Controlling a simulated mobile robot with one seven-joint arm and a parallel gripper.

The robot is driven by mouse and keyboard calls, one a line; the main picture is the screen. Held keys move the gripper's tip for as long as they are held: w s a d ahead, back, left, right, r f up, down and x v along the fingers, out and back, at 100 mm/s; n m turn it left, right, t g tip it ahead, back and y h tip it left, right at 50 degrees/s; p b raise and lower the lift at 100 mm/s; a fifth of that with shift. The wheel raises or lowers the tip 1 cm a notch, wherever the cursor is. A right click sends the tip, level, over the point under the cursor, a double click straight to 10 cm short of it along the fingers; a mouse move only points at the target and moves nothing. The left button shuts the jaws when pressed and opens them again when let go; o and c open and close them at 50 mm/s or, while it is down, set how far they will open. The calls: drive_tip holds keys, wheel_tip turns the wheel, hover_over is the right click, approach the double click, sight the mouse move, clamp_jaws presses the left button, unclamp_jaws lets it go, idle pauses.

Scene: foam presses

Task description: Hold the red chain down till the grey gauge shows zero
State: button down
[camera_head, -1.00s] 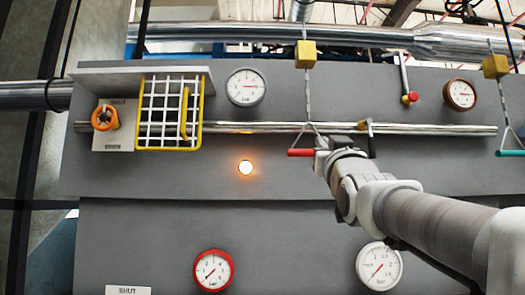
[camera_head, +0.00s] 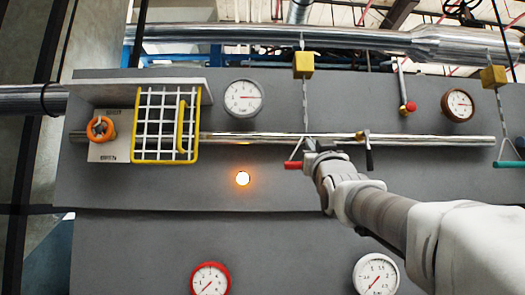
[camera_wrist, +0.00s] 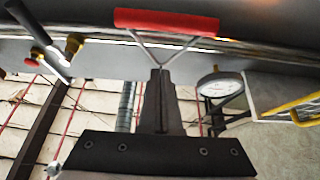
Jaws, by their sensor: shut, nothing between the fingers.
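The red chain (camera_head: 305,105) hangs from a yellow box and ends in a red bar handle (camera_head: 287,165) on a V-shaped wire. The handle (camera_wrist: 165,22) fills the top of the wrist view. My gripper (camera_head: 310,150) is shut and empty at the handle's right part, hiding some of it. In the wrist view my shut fingertips (camera_wrist: 161,73) overlap the apex of the wire V; I cannot tell whether they touch. The grey-rimmed gauge (camera_head: 243,98) is up and left of the handle. Its needle points right, away from zero. The gauge also shows in the wrist view (camera_wrist: 219,84).
A chrome rail (camera_head: 250,138) crosses behind the handle. A black lever (camera_head: 368,150) is close on the right. A yellow-framed guard (camera_head: 165,125) and lit orange lamp (camera_head: 242,178) are left. A teal-handled chain (camera_head: 508,165) hangs far right. Other gauges have red, brown and white rims.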

drive_tip(key=w+f, duration=0.1)
drive_tip(key=w+f+p, duration=0.1)
drive_tip(key=w, duration=0.1)
drive_tip(key=shift+w+f, duration=0.15)
drive_tip(key=shift+f, duration=0.1)
idle(0.4)
wheel_tip(320, 180, down, 7)
drive_tip(key=b, duration=0.7)
drive_tip(key=shift+b, duration=0.4)
drive_tip(key=shift+r, duration=0.15)
idle(2.1)
